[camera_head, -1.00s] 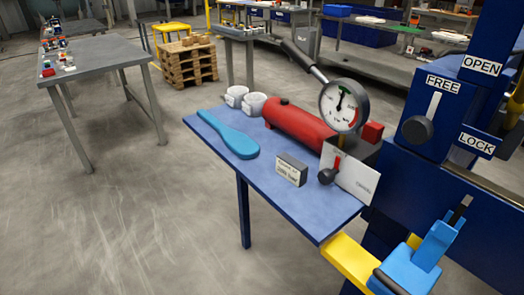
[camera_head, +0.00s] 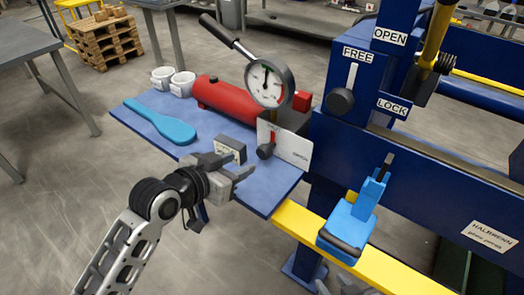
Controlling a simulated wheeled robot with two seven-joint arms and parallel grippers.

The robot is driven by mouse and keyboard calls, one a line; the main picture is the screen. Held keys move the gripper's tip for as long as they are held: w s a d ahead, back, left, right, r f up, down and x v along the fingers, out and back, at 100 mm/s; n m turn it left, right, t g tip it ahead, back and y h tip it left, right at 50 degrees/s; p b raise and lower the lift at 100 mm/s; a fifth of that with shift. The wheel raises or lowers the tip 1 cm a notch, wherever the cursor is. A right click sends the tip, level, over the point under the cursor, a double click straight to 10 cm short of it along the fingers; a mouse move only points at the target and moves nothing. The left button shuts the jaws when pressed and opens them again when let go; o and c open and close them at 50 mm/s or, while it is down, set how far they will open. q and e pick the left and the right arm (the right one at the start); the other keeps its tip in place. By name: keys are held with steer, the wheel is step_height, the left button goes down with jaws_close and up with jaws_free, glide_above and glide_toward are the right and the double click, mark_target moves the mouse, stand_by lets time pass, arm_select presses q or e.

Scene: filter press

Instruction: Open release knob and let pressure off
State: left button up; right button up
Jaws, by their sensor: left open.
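The release knob (camera_head: 265,151) is a black ball with a short red stem in front of a white plate (camera_head: 288,146). The plate is at the right end of the blue shelf (camera_head: 262,198), below a round pressure gauge (camera_head: 267,84) and beside a red cylinder (camera_head: 222,101). My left gripper (camera_head: 243,166) is open and empty over the shelf's front edge, left of and below the knob. Its fingers point right and appear apart from the knob. Grey parts at the bottom edge look like my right gripper (camera_head: 338,286), mostly cut off.
A small labelled block (camera_head: 230,148) stands close behind the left gripper. A blue paddle-shaped item (camera_head: 162,123) and white cups (camera_head: 182,84) lie further left.

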mark_target(261, 153)
arm_select(q)
steer(key=x, duration=1)
steer(key=shift+w+d, duration=0.15)
steer(key=shift+w, duration=0.05)
steer(key=c, duration=0.7)
